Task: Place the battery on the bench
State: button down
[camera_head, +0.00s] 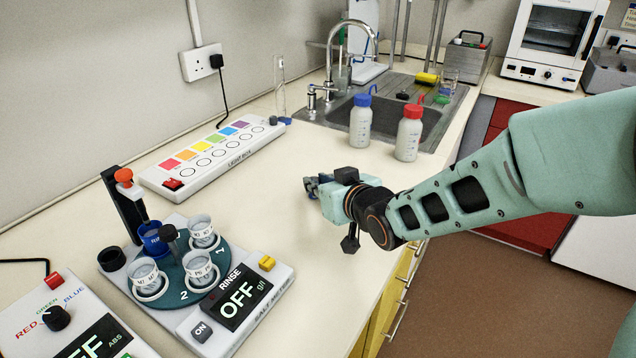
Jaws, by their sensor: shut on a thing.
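My gripper (313,187) is low over the pale bench top (262,212), between the salt meter and the bench's front edge. It points left, away from my teal arm. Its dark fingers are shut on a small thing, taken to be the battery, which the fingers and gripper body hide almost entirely. I cannot tell whether the held thing touches the bench surface.
The salt meter (262,322) with its cups stands at left front, the light box (212,156) behind it. A blue-capped bottle (360,127) and a red-capped bottle (408,139) stand by the sink (432,118). Bare bench surrounds my gripper.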

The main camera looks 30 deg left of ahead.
jog(key=c, duration=1.8)
grip_release()
jog(key=shift+f, duration=0.1)
jog(key=shift+r, duration=0.2)
jog(key=shift+s+d+r+p, duration=0.15)
jog(key=shift+d+r+p, duration=0.1)
jog(key=shift+p, duration=0.3)
jog(key=p+v, duration=0.5)
jog(key=v, duration=0.5)
jog(key=shift+d, duration=0.1)
jog(key=shift+s+d, duration=0.4)
jog(key=shift+s, duration=0.05)
